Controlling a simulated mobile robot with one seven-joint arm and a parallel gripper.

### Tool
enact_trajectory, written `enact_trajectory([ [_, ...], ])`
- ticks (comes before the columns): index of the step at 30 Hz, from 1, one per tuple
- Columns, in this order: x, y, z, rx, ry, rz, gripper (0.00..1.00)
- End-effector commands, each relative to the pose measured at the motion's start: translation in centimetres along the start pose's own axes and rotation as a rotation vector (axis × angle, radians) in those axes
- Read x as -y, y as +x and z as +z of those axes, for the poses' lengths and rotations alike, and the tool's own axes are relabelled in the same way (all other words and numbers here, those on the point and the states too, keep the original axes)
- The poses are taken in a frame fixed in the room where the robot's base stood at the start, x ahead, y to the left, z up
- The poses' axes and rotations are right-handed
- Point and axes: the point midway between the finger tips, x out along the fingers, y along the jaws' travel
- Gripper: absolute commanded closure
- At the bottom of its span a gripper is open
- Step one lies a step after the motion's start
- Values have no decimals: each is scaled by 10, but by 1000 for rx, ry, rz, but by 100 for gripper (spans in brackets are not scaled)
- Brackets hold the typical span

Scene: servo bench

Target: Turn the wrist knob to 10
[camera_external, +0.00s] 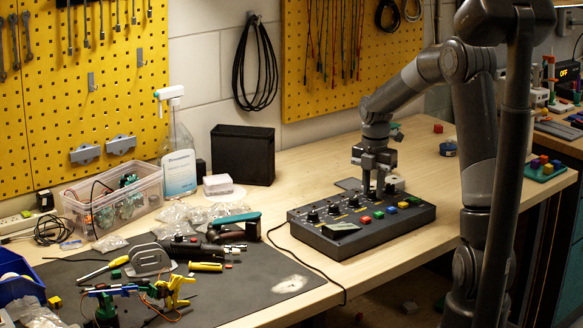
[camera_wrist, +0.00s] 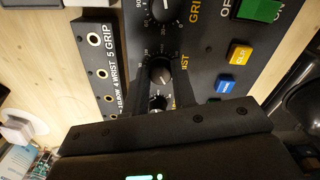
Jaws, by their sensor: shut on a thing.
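The black control box (camera_external: 345,240) lies on the wooden bench, with a row of dark knobs on its top. In the wrist view the wrist knob (camera_wrist: 160,70) is a round black knob with a white dial scale, beside a partly covered label ending in "IST". My gripper (camera_wrist: 160,78) points down at the box, its fingers shut on either side of this knob. In the external view my gripper (camera_external: 372,191) stands over the knob row and hides the wrist knob. The pointer's reading is too small to make out.
The grip knob (camera_wrist: 163,8) is close by, as are a yellow button (camera_wrist: 240,54) and a blue button (camera_wrist: 226,87). A black strip with holes (camera_wrist: 97,60) lies along the box's edge. A dark mat (camera_external: 240,285) with tools lies to the left.

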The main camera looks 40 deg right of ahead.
Motion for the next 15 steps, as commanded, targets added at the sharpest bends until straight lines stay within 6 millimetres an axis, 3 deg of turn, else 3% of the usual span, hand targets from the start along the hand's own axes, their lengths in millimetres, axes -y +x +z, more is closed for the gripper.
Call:
enact_trajectory([
  [3, -1, -1, 0, 2, 0, 3, 99],
  [4, -1, -1, 0, 2, 0, 3, 74],
  [11, 0, -1, 0, 1, 1, 2, 56],
  [15, 0, 0, 0, 1, 1, 1, 54],
])
